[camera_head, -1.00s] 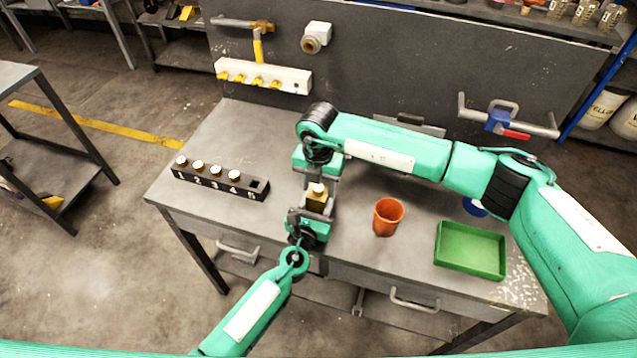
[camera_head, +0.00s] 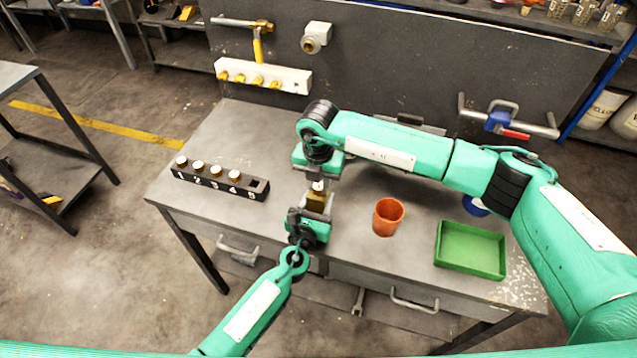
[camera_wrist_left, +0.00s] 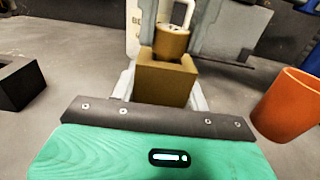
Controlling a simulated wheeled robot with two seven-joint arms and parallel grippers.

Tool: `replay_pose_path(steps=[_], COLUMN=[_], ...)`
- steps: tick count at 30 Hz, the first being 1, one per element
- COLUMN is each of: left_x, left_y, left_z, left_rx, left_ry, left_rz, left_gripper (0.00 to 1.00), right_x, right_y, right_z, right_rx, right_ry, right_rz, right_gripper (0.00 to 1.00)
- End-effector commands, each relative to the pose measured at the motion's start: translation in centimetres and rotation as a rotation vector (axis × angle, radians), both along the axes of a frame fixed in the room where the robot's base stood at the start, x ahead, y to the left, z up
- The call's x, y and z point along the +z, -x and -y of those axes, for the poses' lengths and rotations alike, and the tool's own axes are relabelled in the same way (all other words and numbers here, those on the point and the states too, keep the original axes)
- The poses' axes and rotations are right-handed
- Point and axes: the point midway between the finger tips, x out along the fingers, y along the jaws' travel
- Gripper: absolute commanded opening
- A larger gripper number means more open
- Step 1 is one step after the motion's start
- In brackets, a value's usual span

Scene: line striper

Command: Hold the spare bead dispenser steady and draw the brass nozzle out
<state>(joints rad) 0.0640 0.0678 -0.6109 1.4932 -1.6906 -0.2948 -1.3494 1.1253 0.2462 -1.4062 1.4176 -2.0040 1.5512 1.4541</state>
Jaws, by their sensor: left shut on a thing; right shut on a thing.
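The spare bead dispenser (camera_head: 316,203) is a small brass-brown block above the middle of the bench. My left gripper (camera_head: 312,212) is shut on it from the front; the block also shows between the fingers in the left wrist view (camera_wrist_left: 165,80). The brass nozzle (camera_wrist_left: 171,42) is a short pale-topped cylinder at the top of the block, and its lower end appears to meet the block. My right gripper (camera_head: 319,181) is above, shut at the nozzle, and partly hides it in the head view.
A black numbered rack (camera_head: 220,182) at left holds several pale-topped brass pieces; slot 5 is empty. An orange cup (camera_head: 388,216) stands close to the right of the grippers. A green tray (camera_head: 470,249) lies further right. Bare bench separates the rack and grippers.

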Motion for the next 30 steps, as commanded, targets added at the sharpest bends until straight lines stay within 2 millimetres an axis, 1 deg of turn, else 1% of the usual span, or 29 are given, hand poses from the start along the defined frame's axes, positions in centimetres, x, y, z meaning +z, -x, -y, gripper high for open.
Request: replay_pose_path(steps=[16,30], left_x=[-0.1,-0.1], left_y=[0.0,0.0], left_z=[0.0,0.0], left_rx=[0.0,0.0], left_ry=[-0.001,-0.001], left_rz=[-0.002,-0.002], left_gripper=[0.04,0.04], right_x=[1.0,3.2], right_y=[0.0,0.0], right_z=[0.0,0.0], right_rx=[0.0,0.0], right_ry=[-0.001,-0.002], right_rz=[0.001,0.002], right_gripper=[0.06,0.06])
